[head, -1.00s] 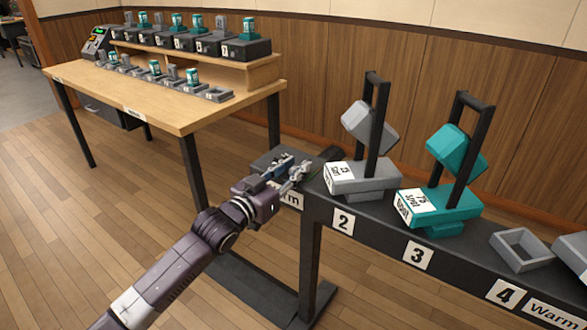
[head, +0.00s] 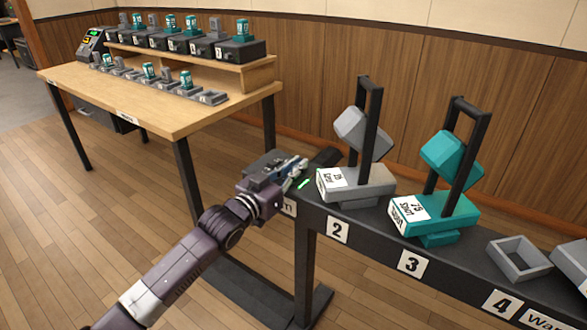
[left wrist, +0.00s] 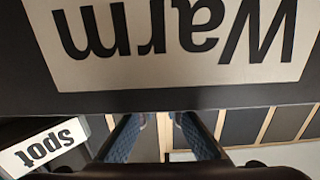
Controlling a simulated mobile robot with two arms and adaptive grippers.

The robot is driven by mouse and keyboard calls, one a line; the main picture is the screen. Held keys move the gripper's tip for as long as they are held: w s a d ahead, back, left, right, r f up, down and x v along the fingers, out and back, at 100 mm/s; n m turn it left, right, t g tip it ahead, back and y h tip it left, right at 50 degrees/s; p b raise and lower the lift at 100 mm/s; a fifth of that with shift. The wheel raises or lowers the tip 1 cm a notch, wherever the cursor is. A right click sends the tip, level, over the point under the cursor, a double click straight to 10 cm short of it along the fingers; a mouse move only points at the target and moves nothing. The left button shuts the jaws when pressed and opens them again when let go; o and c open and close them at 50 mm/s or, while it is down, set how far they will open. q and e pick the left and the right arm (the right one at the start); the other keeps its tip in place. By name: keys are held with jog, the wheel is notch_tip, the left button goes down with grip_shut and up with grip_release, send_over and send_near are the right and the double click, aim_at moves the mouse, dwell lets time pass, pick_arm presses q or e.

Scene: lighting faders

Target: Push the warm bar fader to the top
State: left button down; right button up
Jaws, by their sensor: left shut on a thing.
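My left gripper (head: 299,168) is at the left end of the dark bench, above the label ending in "m" (head: 287,206). It is shut on what appears to be the warm bar fader, which the jaws and arm mostly hide. In the left wrist view a large upside-down "Warm" label (left wrist: 180,42) fills the top on a dark panel. The two blue finger pads (left wrist: 158,132) show below it, their tips and the held part hidden behind the panel's edge. A green light (head: 303,184) glows just beside the fingers. My right gripper is out of view.
A dark block (head: 326,157) lies just beyond the fingers. To the right stand a grey unit (head: 357,186) and a teal unit (head: 434,212) with tall dark frames, then an empty grey tray (head: 519,260). A wooden desk (head: 160,105) with several small units stands behind left.

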pick_arm(q)
jog(key=c, duration=2.5)
grip_release()
jog(key=shift+s+a, duration=0.25)
jog(key=shift+s, duration=0.05)
jog(key=o, duration=0.5)
jog(key=v, duration=1.2)
